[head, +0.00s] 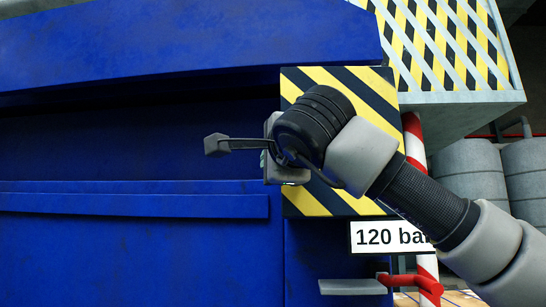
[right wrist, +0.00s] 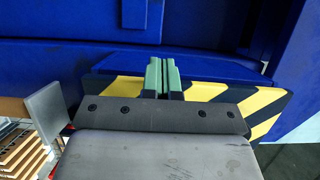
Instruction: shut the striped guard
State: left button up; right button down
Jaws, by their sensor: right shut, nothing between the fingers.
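The striped guard (head: 345,79) is a yellow and black panel on the front of the blue machine, at the middle of the head view. My right arm covers its middle. It also shows in the right wrist view (right wrist: 268,103), as a flat plate behind and to both sides of the gripper. My right gripper (head: 267,160) is at the guard's left edge, shut, with nothing held. Its green fingers show close together in the right wrist view (right wrist: 162,74), pointing towards the blue machine. I cannot tell whether they touch the guard. My left gripper is not in view.
The blue machine (head: 140,245) fills the left, with a dark recess (head: 130,140) beside the guard. A "120 bar" sign (head: 385,238), a grey plate (head: 352,287) and a red handle (head: 425,284) sit below. A red and white post (head: 415,135) and grey drums (head: 470,170) are on the right.

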jog(key=shift+w+r+m+h, duration=0.2)
jog(key=shift+w+m+h, duration=0.55)
jog(key=shift+h, duration=0.35)
jog(key=shift+w, duration=0.25)
jog(key=shift+f, duration=0.1)
